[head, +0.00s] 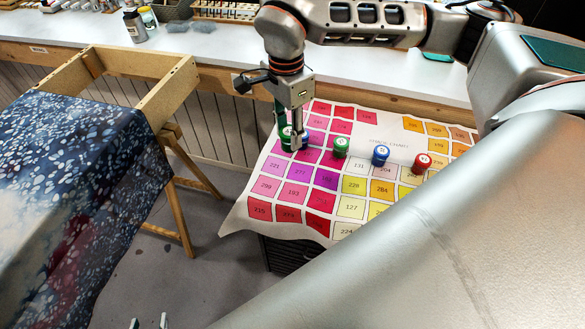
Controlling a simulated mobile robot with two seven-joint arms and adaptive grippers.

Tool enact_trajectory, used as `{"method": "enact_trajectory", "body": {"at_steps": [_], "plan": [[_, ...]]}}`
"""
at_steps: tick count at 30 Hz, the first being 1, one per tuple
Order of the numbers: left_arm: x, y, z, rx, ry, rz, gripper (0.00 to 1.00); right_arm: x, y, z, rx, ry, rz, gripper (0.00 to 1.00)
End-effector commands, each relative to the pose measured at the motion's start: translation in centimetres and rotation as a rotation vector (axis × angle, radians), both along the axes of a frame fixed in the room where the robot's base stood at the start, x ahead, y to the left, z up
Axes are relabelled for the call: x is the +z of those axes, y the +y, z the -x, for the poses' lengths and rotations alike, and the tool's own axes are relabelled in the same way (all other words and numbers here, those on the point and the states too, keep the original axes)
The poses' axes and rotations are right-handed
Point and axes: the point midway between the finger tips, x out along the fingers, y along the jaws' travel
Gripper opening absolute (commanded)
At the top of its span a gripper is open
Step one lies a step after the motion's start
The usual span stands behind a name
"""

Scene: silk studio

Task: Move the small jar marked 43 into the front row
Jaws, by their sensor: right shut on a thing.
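My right gripper (288,135) reaches down from above at the left part of the colour chart (236,222). It is shut on a green-capped jar (286,141), which is partly hidden by the fingers. A blue jar (304,140) shows just behind the fingers. To the right stand a green jar (341,148), a blue jar (381,156) and a red jar (423,164). Marks on their caps are too small to read, so I cannot tell which is 43. My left gripper (149,322) shows only its two fingertips at the bottom edge, apart and empty.
The chart's printed squares are bare in front of the jars. A wooden frame with patterned blue cloth (70,160) stands at the left. A white workbench (215,50) with bottles and racks runs along the back. My large arm link covers the lower right.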

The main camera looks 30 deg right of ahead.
Motion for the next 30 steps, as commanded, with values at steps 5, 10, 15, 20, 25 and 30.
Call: {"method": "enact_trajectory", "body": {"at_steps": [5, 10, 15, 20, 25, 30], "plan": [[0.0, 0.0, 0.1, 0.000, 0.001, 0.001, 0.40, 1.7, -1.0, -1.2, -0.434, -0.010, -0.002, 0.08], [0.1, 0.0, 0.0, 0.001, 0.000, 0.001, 0.40, 3.2, -1.9, -2.2, -0.844, -0.015, -0.007, 0.08], [0.2, 0.0, 0.0, 0.001, 0.000, 0.001, 0.40, 4.5, -2.7, -2.9, -1.193, -0.016, -0.012, 0.08], [0.2, 0.0, 0.0, 0.001, 0.000, 0.001, 0.40, 5.2, -3.1, -3.2, -1.396, -0.015, -0.015, 0.08], [0.2, 0.0, 0.0, 0.001, 0.000, 0.001, 0.40, 4.7, -3.3, -3.3, -1.477, -0.011, -0.014, 0.08], [0.2, 0.0, 0.0, 0.000, -0.001, 0.001, 0.40, 1.3, -3.3, -3.2, -1.480, -0.008, -0.011, 0.08]]}}
